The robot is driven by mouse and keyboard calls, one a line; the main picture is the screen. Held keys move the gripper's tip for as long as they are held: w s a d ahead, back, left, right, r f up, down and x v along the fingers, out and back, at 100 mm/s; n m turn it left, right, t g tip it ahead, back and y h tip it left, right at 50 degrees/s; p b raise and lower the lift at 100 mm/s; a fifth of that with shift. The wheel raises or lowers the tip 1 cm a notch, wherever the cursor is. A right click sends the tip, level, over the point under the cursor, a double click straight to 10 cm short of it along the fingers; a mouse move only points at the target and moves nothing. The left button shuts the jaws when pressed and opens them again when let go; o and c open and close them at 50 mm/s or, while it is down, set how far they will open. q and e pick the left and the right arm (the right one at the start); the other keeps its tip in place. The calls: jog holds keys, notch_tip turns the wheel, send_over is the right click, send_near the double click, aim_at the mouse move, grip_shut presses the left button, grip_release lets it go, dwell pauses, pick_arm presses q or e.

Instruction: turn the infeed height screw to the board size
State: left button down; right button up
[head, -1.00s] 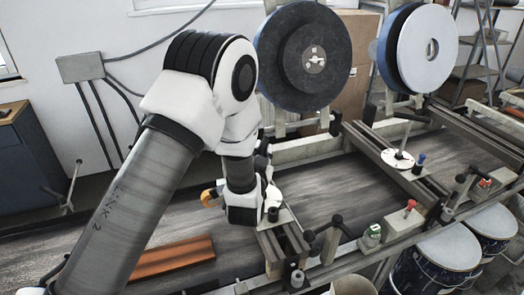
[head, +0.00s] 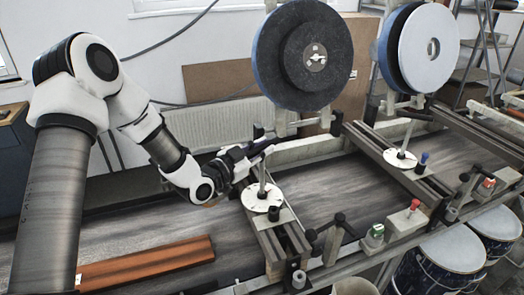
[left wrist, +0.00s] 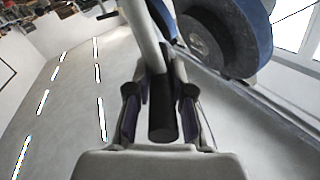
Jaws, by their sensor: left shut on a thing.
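The infeed height screw (head: 263,172) stands upright as a thin rod over a white round dial (head: 262,197) on the nearer crossbeam. My left gripper (head: 263,150) comes in from the left, nearly level, and is shut at the upper end of the screw. In the left wrist view, a dark cylinder (left wrist: 162,118) sits between the two fingers. The fingers partly hide the screw's top, and I cannot read the dial's marks. My right gripper is not in view.
An orange-brown bar (head: 145,262) lies on the grey belt at the front left. Two large round wheels (head: 303,55) (head: 428,48) stand behind. A second crossbeam carries a similar dial (head: 400,158). Red (head: 414,205) and green (head: 376,231) buttons sit on the front rail.

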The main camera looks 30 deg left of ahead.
pick_arm(q)
jog(key=m+g+h, duration=0.1)
jog(key=m+h, duration=0.1)
jog(key=m+g+h, duration=0.1)
jog(key=h, duration=0.2)
jog(key=shift+a+m+g, duration=0.15)
jog(key=shift+m+g, duration=0.15)
jog(key=shift+m, duration=0.1)
jog(key=m+g+h, duration=0.1)
jog(key=g+h, duration=0.1)
jog(key=m+g+h, duration=0.2)
jog(key=shift+w+f+m+b, duration=0.1)
jog(key=shift+f+m+b, duration=0.05)
jog(key=shift+m+b, duration=0.15)
jog(key=m+g+h+b, duration=0.1)
jog(key=m+g+h, duration=0.1)
jog(key=g, duration=0.1)
jog(key=shift+f+m+g, duration=0.1)
jog(key=shift+m+g, duration=0.2)
jog(key=shift+m+g+h+b, duration=0.9)
jog(key=shift+m+g, duration=0.5)
jog(key=shift+g, duration=0.7)
jog(key=c, duration=1.1)
grip_release()
jog(key=shift+o, duration=0.2)
jog(key=shift+w+d, duration=0.15)
jog(key=shift+d, duration=0.1)
jog(key=s+a, duration=0.1)
jog(key=a, duration=1.1)
jog(key=shift+s, duration=0.35)
